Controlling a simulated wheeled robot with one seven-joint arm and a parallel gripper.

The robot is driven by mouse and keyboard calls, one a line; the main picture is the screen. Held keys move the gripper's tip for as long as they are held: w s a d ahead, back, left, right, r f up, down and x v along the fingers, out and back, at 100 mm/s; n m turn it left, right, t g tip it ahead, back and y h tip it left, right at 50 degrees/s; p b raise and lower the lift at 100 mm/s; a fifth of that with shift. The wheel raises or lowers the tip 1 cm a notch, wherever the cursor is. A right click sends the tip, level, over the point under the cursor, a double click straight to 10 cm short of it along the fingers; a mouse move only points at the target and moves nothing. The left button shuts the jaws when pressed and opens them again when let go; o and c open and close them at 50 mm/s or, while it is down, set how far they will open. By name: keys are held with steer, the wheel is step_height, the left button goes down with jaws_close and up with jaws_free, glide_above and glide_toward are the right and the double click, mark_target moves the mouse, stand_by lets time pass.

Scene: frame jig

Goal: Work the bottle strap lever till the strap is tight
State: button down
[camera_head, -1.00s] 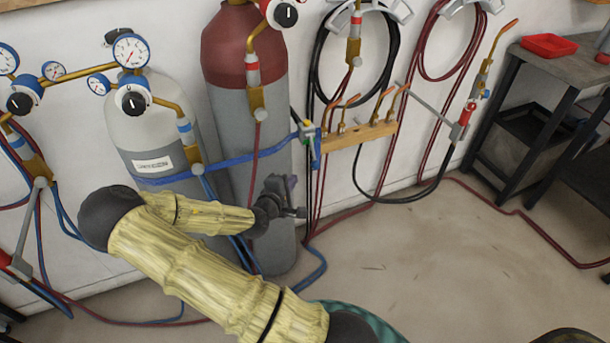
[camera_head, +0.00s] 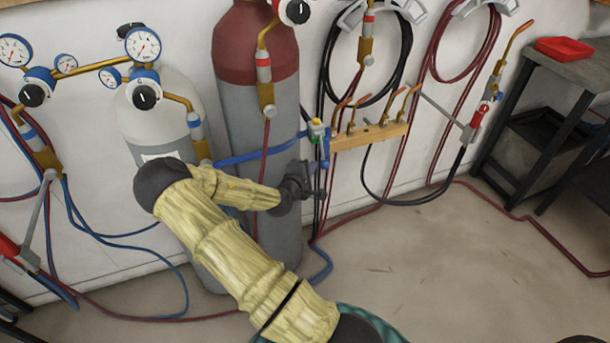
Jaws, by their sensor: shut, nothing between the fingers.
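A blue strap (camera_head: 240,158) runs across a grey cylinder with a dark red top (camera_head: 257,50) and towards a pale grey cylinder (camera_head: 165,115) on its left. The blue strap lever (camera_head: 322,150), with a yellow-green piece on top, sits at the strap's right end, by the wall. My gripper (camera_head: 316,193) is shut and empty. In the picture it is just below the lever, in front of the red-topped cylinder's right edge. A small gap shows between them, but I cannot tell the depth. My arm hides part of the strap and the pale cylinder.
A wooden rack (camera_head: 370,135) with copper-coloured torch tips is right of the lever. Black hose (camera_head: 410,200) and red hoses hang on the wall. Gauges (camera_head: 143,44) and valves top the cylinders. A dark cart (camera_head: 560,80) with a red tray stands right. Floor (camera_head: 430,260) is open at front right.

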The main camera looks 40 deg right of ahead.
steer(key=shift+x, duration=0.95)
steer(key=shift+s+d+r+p, duration=0.1)
steer(key=shift+s+r+p, duration=0.05)
steer(key=shift+p, duration=0.35)
